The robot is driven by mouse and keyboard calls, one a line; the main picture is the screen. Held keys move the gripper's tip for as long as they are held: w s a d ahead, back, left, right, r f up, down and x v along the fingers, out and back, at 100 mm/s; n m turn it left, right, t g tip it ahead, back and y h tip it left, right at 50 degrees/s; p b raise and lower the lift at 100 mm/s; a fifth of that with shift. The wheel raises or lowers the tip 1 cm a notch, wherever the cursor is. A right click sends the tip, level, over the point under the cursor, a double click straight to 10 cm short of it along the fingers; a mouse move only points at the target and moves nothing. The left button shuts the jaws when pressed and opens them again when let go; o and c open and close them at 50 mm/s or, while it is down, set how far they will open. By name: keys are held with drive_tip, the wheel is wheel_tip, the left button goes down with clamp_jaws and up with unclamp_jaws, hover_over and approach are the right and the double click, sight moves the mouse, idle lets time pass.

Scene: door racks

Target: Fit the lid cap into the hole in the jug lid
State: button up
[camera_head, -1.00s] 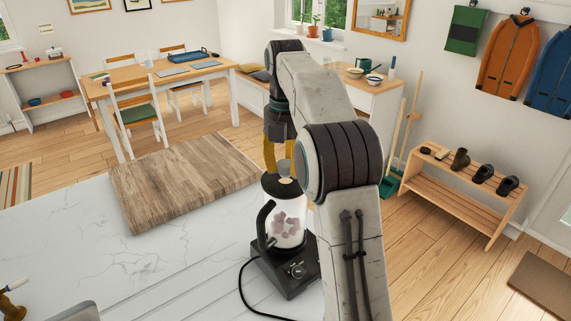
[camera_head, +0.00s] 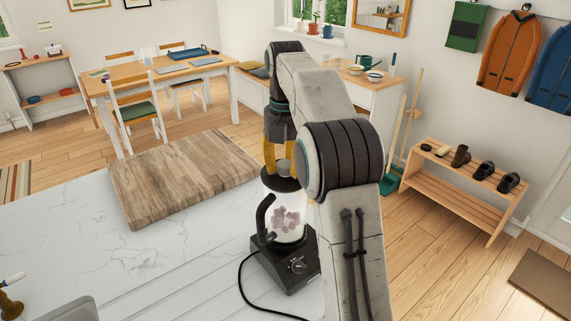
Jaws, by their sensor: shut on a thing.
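The blender jug (camera_head: 290,222) stands upright on its black base (camera_head: 287,266) at the right end of the marble counter, with pale pinkish chunks inside. Its black lid (camera_head: 277,184) is on top. My gripper (camera_head: 278,168) has yellow fingers, points down over the lid and is shut on the small greyish lid cap (camera_head: 284,166). The cap is right at or just above the lid. I cannot tell whether it is in the hole, which is hidden behind the cap and fingers. My own arm covers the right side of the lid and jug.
A wooden board (camera_head: 180,178) lies on the counter (camera_head: 120,262) left of the blender. A black cord (camera_head: 241,285) curls from the base over the counter. A dining table (camera_head: 165,76) stands beyond.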

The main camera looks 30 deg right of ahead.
drive_tip(key=shift+f, duration=0.1)
drive_tip(key=o, duration=0.8)
drive_tip(key=shift+o, duration=0.2)
